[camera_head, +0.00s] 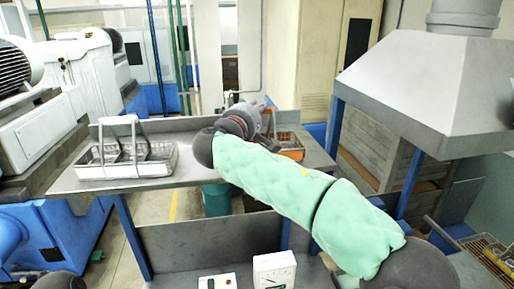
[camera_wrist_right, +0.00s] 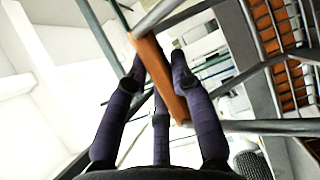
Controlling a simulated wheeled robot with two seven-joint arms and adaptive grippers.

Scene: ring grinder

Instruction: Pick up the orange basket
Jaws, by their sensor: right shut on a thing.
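The orange basket (camera_head: 291,153) is on the right half of the grey table, mostly hidden behind my right arm in the head view. In the right wrist view its wire body with orange inside (camera_wrist_right: 284,45) is at the upper right. Its orange handle grip (camera_wrist_right: 158,75) lies between the dark fingers of my right gripper (camera_wrist_right: 160,88), which is shut on it. In the head view the right gripper (camera_head: 262,112) is above and beside the basket, partly hidden by its own wrist. I cannot tell whether the basket still touches the table. My left gripper is not in view.
A white-handled wire basket (camera_head: 125,160) stands on the left of the grey table (camera_head: 190,182). A grey hood (camera_head: 425,85) with blue posts is close on the right. White machines (camera_head: 85,72) stand at the left. A green bin (camera_head: 216,198) is below the table.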

